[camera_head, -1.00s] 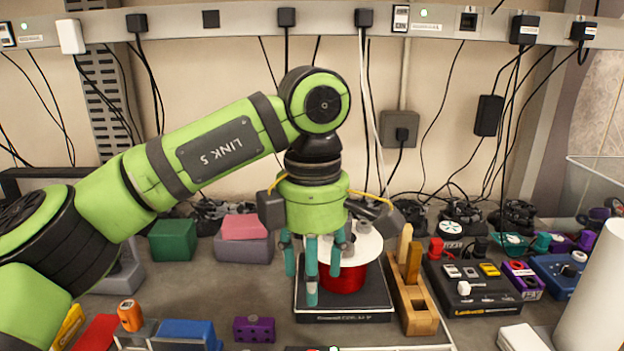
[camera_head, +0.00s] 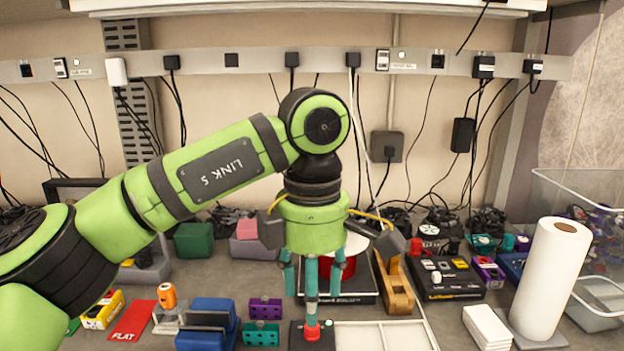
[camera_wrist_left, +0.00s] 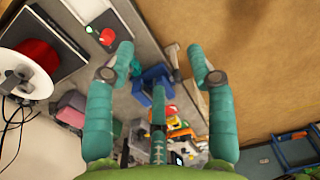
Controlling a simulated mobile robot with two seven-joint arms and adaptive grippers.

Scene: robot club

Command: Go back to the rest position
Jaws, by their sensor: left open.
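My left gripper (camera_head: 312,300) hangs pointing down over the workbench (camera_head: 255,285), its teal fingers spread and nothing between them. In the head view its fingers stand in front of a red button on a black box (camera_head: 312,335) and partly hide the red spool (camera_head: 340,265) on its black base behind. In the left wrist view the open fingers (camera_wrist_left: 160,75) frame the bench edge, with the spool (camera_wrist_left: 35,62) at the upper left and the brown floor (camera_wrist_left: 250,65) at the right. My right gripper is not in view.
A wooden block (camera_head: 394,290) and a black control box (camera_head: 446,278) stand right of the gripper. A paper towel roll (camera_head: 550,280) and white pads (camera_head: 487,326) are farther right. Blue (camera_head: 210,325), purple (camera_head: 265,308) and teal (camera_head: 261,333) parts lie left. A white tray (camera_head: 385,337) sits in front.

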